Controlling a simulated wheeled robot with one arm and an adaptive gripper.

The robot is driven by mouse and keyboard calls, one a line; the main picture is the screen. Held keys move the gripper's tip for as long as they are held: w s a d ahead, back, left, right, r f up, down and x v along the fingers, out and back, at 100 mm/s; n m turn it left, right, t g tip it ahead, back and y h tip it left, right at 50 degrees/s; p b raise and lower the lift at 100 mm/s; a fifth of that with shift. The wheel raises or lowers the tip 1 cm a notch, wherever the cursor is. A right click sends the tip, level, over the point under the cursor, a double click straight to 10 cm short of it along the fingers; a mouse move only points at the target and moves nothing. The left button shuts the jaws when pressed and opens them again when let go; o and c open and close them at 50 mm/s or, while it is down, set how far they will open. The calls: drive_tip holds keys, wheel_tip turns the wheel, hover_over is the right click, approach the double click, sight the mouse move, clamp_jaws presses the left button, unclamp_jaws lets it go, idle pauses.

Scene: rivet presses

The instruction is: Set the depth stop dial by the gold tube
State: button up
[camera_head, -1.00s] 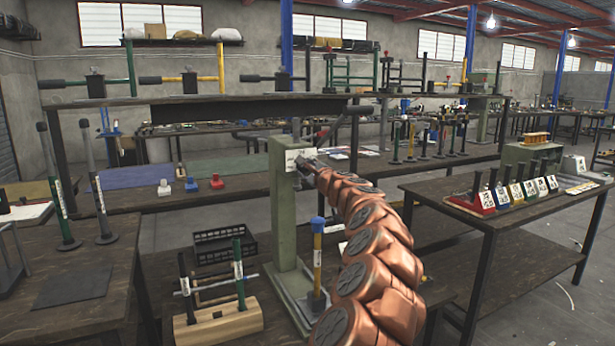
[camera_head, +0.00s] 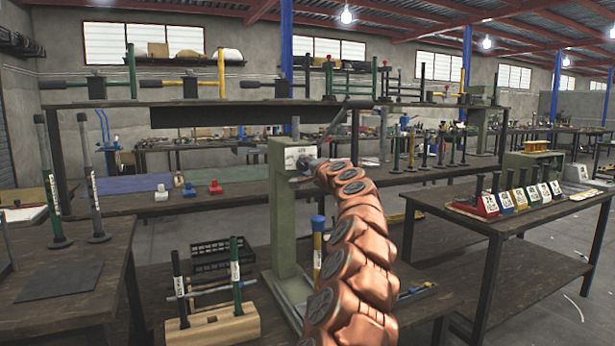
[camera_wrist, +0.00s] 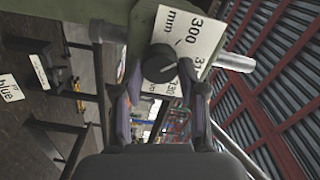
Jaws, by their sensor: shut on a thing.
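A grey-green rivet press (camera_head: 283,215) stands in the middle of the head view, with a white scale plate (camera_head: 298,157) near its top. My gripper (camera_wrist: 158,78) is at that plate. In the wrist view its two fingers are shut around a dark round depth stop dial (camera_wrist: 158,63). The white plate (camera_wrist: 203,30) behind the dial reads 300 mm, with other numbers partly hidden. A light pointer line shows at the dial's edge. The gold tube (camera_head: 318,258), with a blue cap, stands upright at the press base. My copper arm partly hides it.
A wooden block (camera_head: 215,328) with dark and green tubes stands left of the press, before a black crate (camera_head: 222,253). A table at right holds a row of coloured labelled stands (camera_head: 515,198). A long bench (camera_head: 235,205) runs behind the press.

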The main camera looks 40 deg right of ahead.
drive_tip(key=shift+n+b, duration=1.05)
drive_tip(key=shift+n, duration=0.45)
drive_tip(key=shift+w, duration=0.1)
drive_tip(key=o, duration=1.1)
drive_tip(key=shift+o, duration=0.2)
